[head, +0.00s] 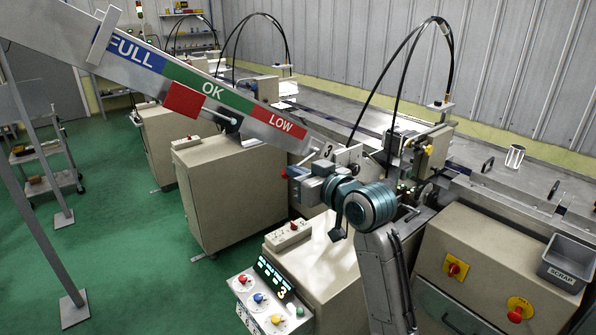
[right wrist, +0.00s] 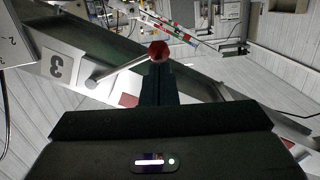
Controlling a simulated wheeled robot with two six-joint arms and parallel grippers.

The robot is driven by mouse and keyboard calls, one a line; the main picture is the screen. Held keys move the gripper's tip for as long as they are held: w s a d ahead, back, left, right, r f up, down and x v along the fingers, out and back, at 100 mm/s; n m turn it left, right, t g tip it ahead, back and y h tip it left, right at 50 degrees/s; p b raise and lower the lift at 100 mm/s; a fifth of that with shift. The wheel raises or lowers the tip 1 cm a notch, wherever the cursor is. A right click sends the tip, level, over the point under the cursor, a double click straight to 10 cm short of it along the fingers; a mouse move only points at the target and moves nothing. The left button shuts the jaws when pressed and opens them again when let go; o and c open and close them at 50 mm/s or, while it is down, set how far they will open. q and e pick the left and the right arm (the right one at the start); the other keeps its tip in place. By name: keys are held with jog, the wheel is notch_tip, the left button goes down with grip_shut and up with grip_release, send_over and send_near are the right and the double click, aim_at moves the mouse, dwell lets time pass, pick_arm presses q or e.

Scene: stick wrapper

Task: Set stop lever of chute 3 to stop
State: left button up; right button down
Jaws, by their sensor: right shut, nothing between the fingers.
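Chute 3 (head: 250,108) slopes down from the upper left to the middle in the head view, with FULL, OK and LOW bands. The stop lever, a thin metal rod (right wrist: 118,69) with a red ball knob (right wrist: 158,50), sticks out from the chute beside that plate. My right gripper (head: 293,175) is by the chute's lower end, shut and empty. Its fingertips (right wrist: 158,68) line up just behind the knob in the wrist view; I cannot tell whether they touch. My left gripper is not in view.
A control panel (head: 268,300) with coloured knobs and a lit 3 stands below my right arm. A beige cabinet (head: 235,190) stands left of it. The machine bed with a grey SCRAP bin (head: 568,262) is at right. Green floor (head: 130,260) is open at left.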

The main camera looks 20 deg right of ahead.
jog(key=shift+d+f+n, duration=0.15)
jog(key=shift+f+n, duration=0.35)
jog(key=shift+f, duration=0.4)
jog(key=shift+r, duration=0.1)
